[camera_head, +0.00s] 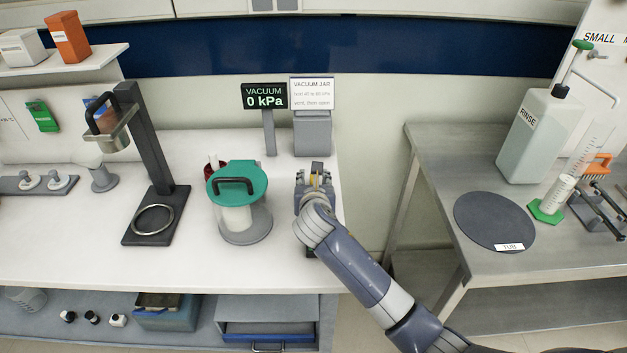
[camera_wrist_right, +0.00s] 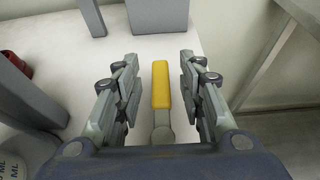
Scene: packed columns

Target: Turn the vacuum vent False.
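A yellow lever handle (camera_wrist_right: 160,86) on a grey stem lies between the fingers of my right gripper (camera_wrist_right: 160,75) in the right wrist view. There is a gap on each side, so the fingers are open and seem not to touch it. In the head view my right gripper (camera_head: 314,182) is at the bench's right end and hides most of the lever. The vacuum jar (camera_head: 246,222) with a green lid (camera_head: 236,181) stands just left of it. The display (camera_head: 264,97) reads VACUUM 0 kPa. My left gripper is not in view.
A red part (camera_head: 211,168) shows behind the jar. A grey box (camera_head: 313,135) with a sign stands behind my right gripper. A dark stand (camera_head: 160,150) is left of the jar. A gap separates the bench from the metal table (camera_head: 440,160) at right.

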